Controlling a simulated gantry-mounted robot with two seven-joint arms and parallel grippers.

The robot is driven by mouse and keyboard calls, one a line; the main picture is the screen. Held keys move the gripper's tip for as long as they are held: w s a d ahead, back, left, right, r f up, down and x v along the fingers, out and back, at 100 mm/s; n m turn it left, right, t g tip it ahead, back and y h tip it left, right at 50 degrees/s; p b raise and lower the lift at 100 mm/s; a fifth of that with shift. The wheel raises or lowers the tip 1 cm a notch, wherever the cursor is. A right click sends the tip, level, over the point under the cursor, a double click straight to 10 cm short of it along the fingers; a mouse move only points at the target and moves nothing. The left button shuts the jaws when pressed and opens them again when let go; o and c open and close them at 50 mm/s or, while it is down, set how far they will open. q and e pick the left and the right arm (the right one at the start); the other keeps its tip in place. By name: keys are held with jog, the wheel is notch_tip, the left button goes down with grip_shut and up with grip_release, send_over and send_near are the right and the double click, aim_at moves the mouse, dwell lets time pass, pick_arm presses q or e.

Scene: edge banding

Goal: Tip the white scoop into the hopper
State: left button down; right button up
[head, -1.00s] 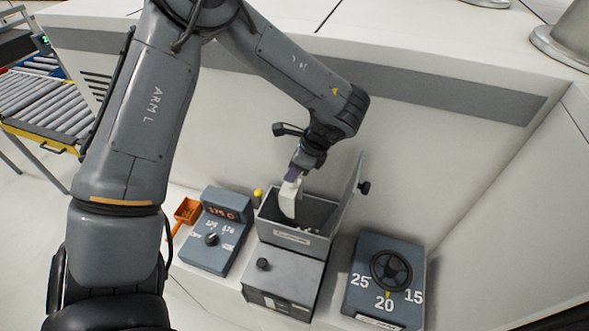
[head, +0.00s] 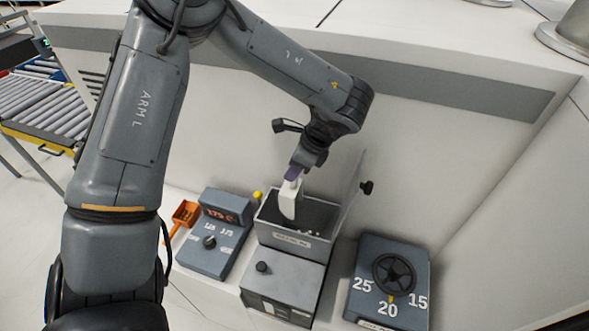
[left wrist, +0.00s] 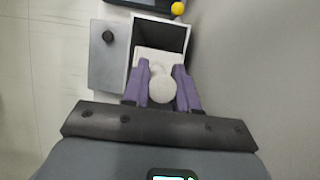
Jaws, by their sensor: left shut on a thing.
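The white scoop (head: 287,203) hangs steeply tilted, its lower part inside the open mouth of the grey hopper (head: 285,240). My left gripper (head: 294,174), with purple fingers, is shut on the scoop's handle above the hopper's left half. In the left wrist view, the round white handle end (left wrist: 162,89) sits between the purple fingers (left wrist: 161,72), and the flat white scoop body reaches over the dark inside of the hopper (left wrist: 128,52). The hopper's lid (head: 353,190) stands open on the right. Whether anything is left in the scoop is hidden. My right gripper is out of view.
A blue-grey control box (head: 207,250) with a knob and orange display stands left of the hopper. A dial box (head: 388,283) with a handwheel stands to the right. A pale wall rises close behind.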

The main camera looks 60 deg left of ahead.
pick_arm(q)
jog(key=shift+f, duration=0.35)
jog(key=shift+r, duration=0.15)
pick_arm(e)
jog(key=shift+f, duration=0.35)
pick_arm(q)
jog(key=shift+r, duration=0.1)
